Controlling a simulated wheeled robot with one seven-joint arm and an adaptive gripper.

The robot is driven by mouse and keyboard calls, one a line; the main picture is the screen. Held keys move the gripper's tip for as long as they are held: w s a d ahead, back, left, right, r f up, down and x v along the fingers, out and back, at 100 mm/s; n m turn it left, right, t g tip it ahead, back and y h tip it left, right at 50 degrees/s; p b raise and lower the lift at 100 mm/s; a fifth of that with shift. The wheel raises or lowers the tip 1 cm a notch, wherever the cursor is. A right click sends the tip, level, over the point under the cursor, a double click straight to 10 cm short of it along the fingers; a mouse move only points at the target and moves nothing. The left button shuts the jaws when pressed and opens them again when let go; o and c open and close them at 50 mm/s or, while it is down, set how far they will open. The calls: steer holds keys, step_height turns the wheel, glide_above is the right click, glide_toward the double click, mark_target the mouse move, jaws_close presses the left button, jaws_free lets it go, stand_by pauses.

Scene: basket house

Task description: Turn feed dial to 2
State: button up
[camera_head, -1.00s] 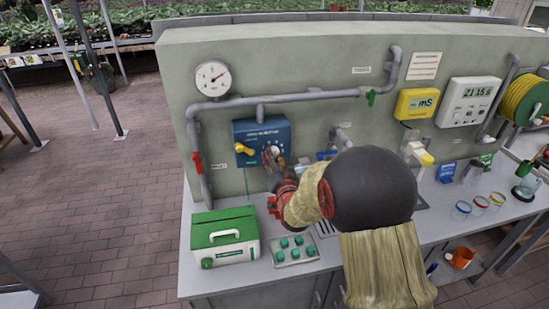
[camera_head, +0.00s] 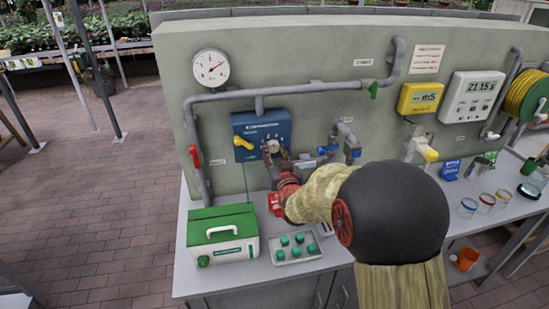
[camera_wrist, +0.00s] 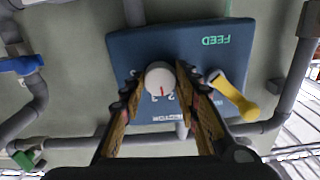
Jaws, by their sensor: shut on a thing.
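The feed dial (camera_wrist: 161,80) is a round white knob with a red pointer line, on a blue panel (camera_wrist: 150,45) marked FEED. In the wrist view, which looks upside down, the red line points toward the bottom of the picture, near the printed numbers. In the head view the panel (camera_head: 262,122) hangs on the grey-green wall and the dial (camera_head: 272,147) is partly covered by my fingers. My gripper (camera_wrist: 156,85) has one finger on each side of the dial and is shut on it. It also shows in the head view (camera_head: 277,157).
A yellow lever (camera_wrist: 233,97) sits on the same panel, close beside my finger. Grey pipes (camera_head: 262,95) with a red valve handle (camera_head: 194,156) and blue valves (camera_head: 328,150) surround the panel. A green-and-white case (camera_head: 222,236) and a tray of green knobs (camera_head: 292,250) stand on the counter below.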

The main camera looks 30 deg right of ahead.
steer(key=shift+n+b, duration=0.95)
steer(key=shift+n, duration=0.25)
steer(key=o, duration=1.2)
steer(key=shift+c, duration=0.2)
steer(key=shift+s, duration=0.1)
steer(key=v, duration=1.1)
steer(key=shift+s, duration=0.35)
steer(key=shift+a, duration=0.1)
